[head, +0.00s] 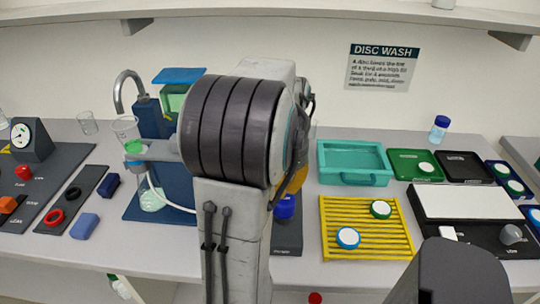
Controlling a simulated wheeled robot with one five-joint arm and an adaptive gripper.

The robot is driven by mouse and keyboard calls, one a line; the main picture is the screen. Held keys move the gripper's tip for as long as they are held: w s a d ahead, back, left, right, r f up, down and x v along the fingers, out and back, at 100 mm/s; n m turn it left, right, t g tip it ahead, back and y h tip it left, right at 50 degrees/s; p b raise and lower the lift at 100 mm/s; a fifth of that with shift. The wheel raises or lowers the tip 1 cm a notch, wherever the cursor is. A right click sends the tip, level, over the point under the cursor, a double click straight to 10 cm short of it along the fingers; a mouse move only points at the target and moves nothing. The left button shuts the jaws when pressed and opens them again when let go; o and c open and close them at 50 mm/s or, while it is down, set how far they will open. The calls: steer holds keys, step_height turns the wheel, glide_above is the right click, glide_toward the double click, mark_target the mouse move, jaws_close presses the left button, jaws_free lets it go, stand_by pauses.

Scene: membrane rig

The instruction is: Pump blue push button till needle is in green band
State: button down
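A blue rounded knob (285,207), which looks like the blue push button, stands on a dark plate (288,240) just right of my arm. My arm fills the middle of the head view and hides part of the knob and plate. A dial gauge with a white face (21,135) sits in a dark housing at the far left. Its needle and coloured bands are too small to read surely. My gripper does not show; I cannot tell whether it touches the knob.
A red button (24,172) is below the gauge. A blue stand with a funnel (127,131) and flask (152,198) stands left of my arm. A yellow rack (365,215), a teal tray (354,161) and a black tray (464,167) fill the right. A shelf overhangs.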

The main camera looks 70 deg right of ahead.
steer(key=shift+f+b, duration=1.95)
steer(key=shift+f, duration=0.7)
step_height(320, 180, up, 6)
steer(key=p, duration=0.5)
steer(key=shift+r+p, duration=0.2)
steer(key=shift+p, duration=0.1)
steer(key=shift+w+a, duration=0.1)
